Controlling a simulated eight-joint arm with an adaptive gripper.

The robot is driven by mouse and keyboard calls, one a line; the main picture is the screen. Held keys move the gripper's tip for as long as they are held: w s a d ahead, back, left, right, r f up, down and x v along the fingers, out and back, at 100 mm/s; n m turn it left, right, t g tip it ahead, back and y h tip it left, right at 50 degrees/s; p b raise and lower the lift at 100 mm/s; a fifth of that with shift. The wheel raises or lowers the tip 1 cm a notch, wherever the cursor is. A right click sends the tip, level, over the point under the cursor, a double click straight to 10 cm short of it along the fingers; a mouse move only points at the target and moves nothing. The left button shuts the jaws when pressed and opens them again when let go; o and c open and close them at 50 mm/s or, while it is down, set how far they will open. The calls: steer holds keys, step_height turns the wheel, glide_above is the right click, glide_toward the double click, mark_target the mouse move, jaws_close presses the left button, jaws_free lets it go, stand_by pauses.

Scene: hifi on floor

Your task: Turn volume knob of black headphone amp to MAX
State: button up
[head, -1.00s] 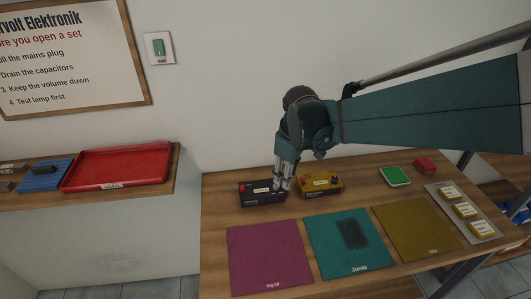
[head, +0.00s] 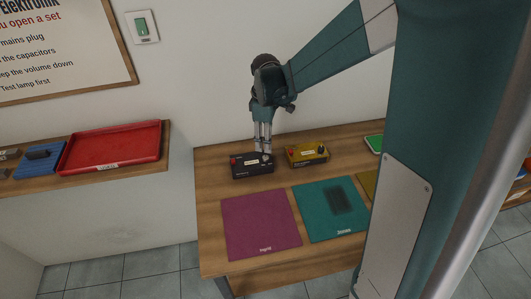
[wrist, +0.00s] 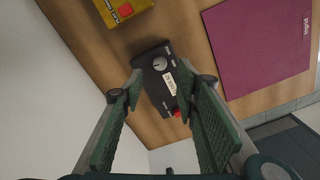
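The black headphone amp (head: 247,169) sits on the wooden table near the wall. In the wrist view, the amp (wrist: 156,84) has a round grey knob (wrist: 160,63) at one end, a white label in the middle and a red part (wrist: 178,113) at the other end. The knob's exact setting is too small to read. My gripper (head: 264,152) points down at the amp's right part in the head view, partly hiding it. In the wrist view my gripper (wrist: 158,88) has its fingers apart and empty, with the amp showing between them. I cannot tell any contact with the knob.
A yellow box (head: 308,155) with a red part stands right of the amp. A magenta mat (head: 260,225) and a teal mat (head: 325,200) lie in front. A red tray (head: 112,148) is on the left shelf. My arm hides the table's right side.

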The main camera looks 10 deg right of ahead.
mark_target(266, 157)
steer(key=shift+f, duration=0.1)
stand_by(0.3)
steer(key=shift+f, duration=3.8)
steer(key=shift+c, duration=0.2)
steer(key=c, duration=0.8)
